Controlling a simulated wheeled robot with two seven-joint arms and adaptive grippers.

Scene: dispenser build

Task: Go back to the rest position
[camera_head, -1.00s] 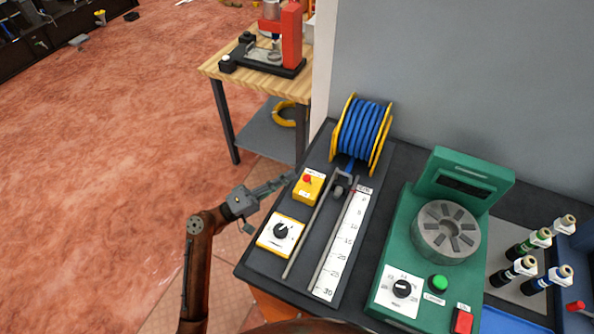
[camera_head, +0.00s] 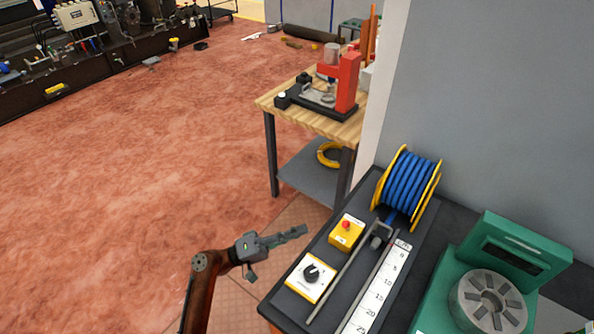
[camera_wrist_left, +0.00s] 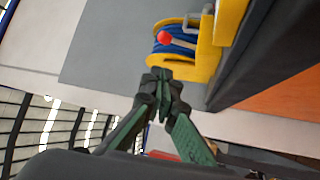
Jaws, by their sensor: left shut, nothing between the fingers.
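My left gripper (camera_head: 284,237) shows in the head view, left of the dark bench's edge, shut with nothing in it. Its arm comes up from the bottom. The gripper looks apart from the bench things in the head view. My right gripper is in no view.
The bench carries a yellow button box (camera_head: 346,231), a dial box (camera_head: 311,276), a blue hose reel (camera_head: 407,187), a ruler (camera_head: 377,291) and a green machine (camera_head: 513,250). A wooden table (camera_head: 268,99) with a red press stands behind. Open red floor (camera_head: 130,170) lies left.

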